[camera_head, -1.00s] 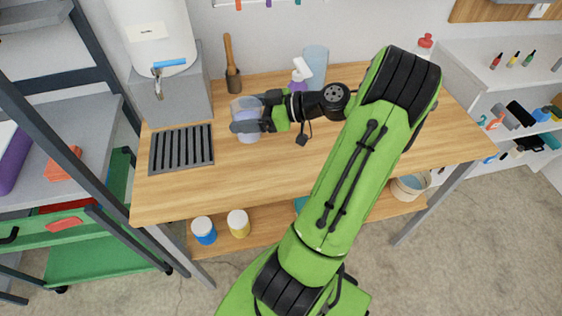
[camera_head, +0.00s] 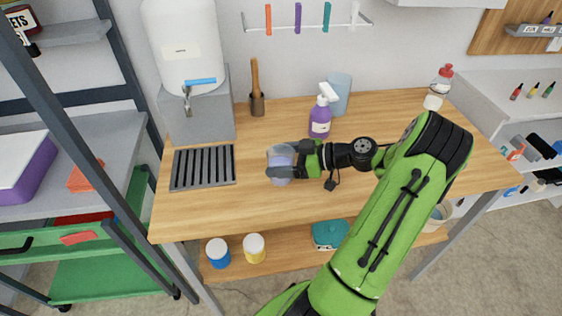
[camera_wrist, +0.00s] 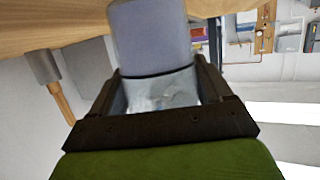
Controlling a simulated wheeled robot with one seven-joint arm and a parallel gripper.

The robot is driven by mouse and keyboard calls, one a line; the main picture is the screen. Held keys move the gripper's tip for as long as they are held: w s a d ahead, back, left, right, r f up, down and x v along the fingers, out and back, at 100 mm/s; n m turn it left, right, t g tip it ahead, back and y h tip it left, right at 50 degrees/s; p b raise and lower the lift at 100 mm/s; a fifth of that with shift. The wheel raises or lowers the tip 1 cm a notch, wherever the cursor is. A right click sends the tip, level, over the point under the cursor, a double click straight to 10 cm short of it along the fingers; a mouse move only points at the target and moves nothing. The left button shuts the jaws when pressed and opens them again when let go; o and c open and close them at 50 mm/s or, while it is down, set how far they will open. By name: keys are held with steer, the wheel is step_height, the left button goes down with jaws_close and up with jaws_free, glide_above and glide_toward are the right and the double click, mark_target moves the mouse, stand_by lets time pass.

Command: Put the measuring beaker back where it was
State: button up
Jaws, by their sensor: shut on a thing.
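The measuring beaker (camera_head: 281,165) is clear, with pale lilac contents or tint. My gripper (camera_head: 279,164) is shut around it from the right, over the wooden table (camera_head: 215,217). The beaker looks about upright, just right of the dark slotted drip tray (camera_head: 203,167). I cannot tell whether its base touches the table. In the wrist view the beaker (camera_wrist: 152,40) sits between the fingers of my gripper (camera_wrist: 157,85), and its far end is cut off at the picture's edge.
A water dispenser (camera_head: 184,45) on a grey block stands behind the drip tray. The table's front left is clear.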

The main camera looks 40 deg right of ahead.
steer(key=shift+f, duration=0.1)
steer(key=o, duration=1.2)
steer(key=shift+r, duration=0.25)
steer(key=p+v, duration=0.2)
steer(key=v, duration=1)
steer(key=shift+p, duration=0.35)
